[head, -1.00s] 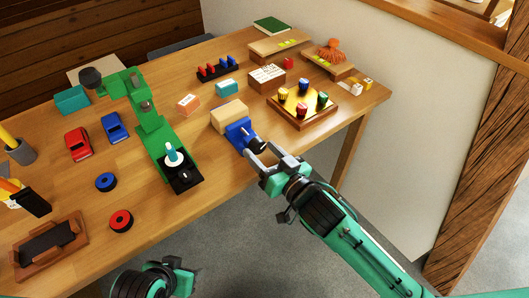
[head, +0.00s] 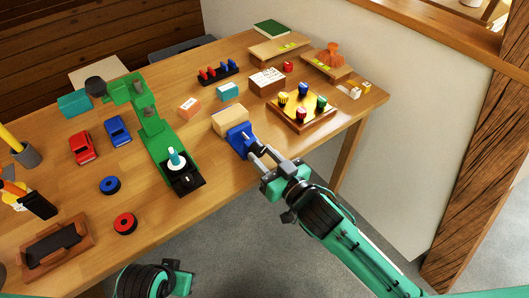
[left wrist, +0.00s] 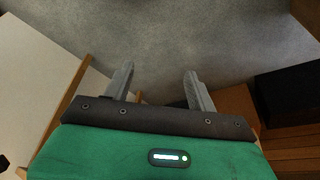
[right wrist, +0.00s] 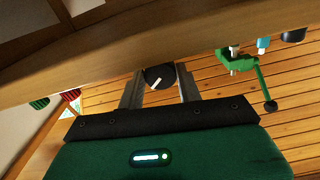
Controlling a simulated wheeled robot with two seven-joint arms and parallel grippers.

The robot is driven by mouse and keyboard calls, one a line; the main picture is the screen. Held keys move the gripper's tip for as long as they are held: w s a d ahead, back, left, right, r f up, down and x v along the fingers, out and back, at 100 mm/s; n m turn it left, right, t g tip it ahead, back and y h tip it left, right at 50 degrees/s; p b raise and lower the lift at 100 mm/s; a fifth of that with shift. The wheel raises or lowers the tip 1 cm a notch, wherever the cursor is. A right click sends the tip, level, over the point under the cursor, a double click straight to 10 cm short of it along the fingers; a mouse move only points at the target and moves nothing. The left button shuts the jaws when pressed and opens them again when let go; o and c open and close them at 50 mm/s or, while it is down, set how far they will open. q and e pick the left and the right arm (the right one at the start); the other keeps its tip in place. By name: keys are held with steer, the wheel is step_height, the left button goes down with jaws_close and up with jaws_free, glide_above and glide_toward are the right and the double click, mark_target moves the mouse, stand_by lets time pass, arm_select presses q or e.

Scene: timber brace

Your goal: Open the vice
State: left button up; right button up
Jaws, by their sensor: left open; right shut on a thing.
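The blue vice (head: 240,137) is mounted at the front edge of the workbench, with a pale wooden block (head: 229,120) at its back side. My right gripper (head: 260,157) is at the vice's front and is shut on its dark round knob. In the right wrist view the knob (right wrist: 159,77), with a white mark on its face, sits between the two fingers. The vice's jaw gap cannot be made out. My left gripper (left wrist: 160,85) is open and empty, low in front of the bench; part of it shows at the bottom of the head view (head: 183,278).
A green machine (head: 158,140) stands left of the vice. A wooden tray with coloured knobs (head: 303,118) is to the right. Toy cars, a red ring (head: 125,223), a blue ring (head: 110,185) and a brown tray (head: 50,248) occupy the left. Floor in front is free.

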steer(key=n+p, duration=0.6)
steer(key=n, duration=0.1)
steer(key=shift+r, duration=0.1)
arm_select(q)
step_height(320, 180, down, 16)
steer(key=s+g, duration=0.1)
steer(key=shift+g, duration=0.4)
arm_select(e)
steer(key=shift+n, duration=0.5)
steer(key=o, duration=1)
arm_select(q)
steer(key=shift+r, duration=0.1)
arm_select(e)
steer(key=shift+d, duration=0.1)
